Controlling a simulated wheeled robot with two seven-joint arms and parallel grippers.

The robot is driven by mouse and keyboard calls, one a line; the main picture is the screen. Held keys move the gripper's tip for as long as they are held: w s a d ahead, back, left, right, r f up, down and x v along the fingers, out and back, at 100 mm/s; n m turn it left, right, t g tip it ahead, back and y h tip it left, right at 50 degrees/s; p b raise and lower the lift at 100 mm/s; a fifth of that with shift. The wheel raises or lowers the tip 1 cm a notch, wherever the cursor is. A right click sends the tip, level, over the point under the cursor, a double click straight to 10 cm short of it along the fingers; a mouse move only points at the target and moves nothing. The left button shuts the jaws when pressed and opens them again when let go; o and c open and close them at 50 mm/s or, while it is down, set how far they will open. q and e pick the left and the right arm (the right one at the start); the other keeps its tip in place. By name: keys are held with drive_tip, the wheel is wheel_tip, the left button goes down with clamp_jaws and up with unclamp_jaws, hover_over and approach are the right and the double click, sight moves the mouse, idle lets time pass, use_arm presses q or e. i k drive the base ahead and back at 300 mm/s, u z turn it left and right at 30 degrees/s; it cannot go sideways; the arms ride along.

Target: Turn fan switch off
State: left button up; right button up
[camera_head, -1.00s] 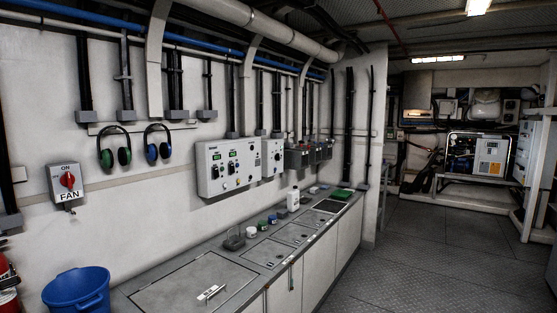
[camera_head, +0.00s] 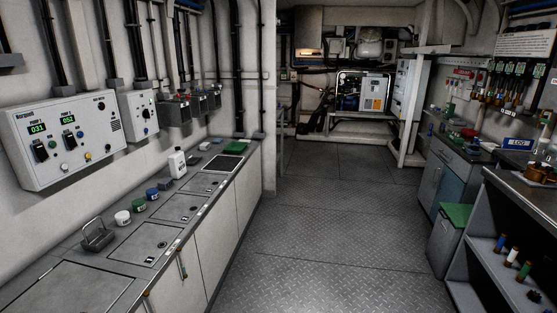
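The fan switch, a grey box with a red rotary knob marked FAN in the earlier view, is out of sight now. Neither of my grippers shows in the head view.
A grey control panel (camera_head: 62,136) with green displays hangs on the left wall above a long counter (camera_head: 118,250) with bottles and jars. A metal plate floor (camera_head: 325,235) runs clear down the middle. A workbench with shelves (camera_head: 500,255) and a green-lidded bin (camera_head: 447,245) stand on the right.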

sight(145, 114)
drive_tip(key=z, duration=0.35)
drive_tip(key=i, duration=4.45)
drive_tip(key=u, duration=1.7)
drive_tip(key=i, duration=1.5)
drive_tip(key=u, duration=0.8)
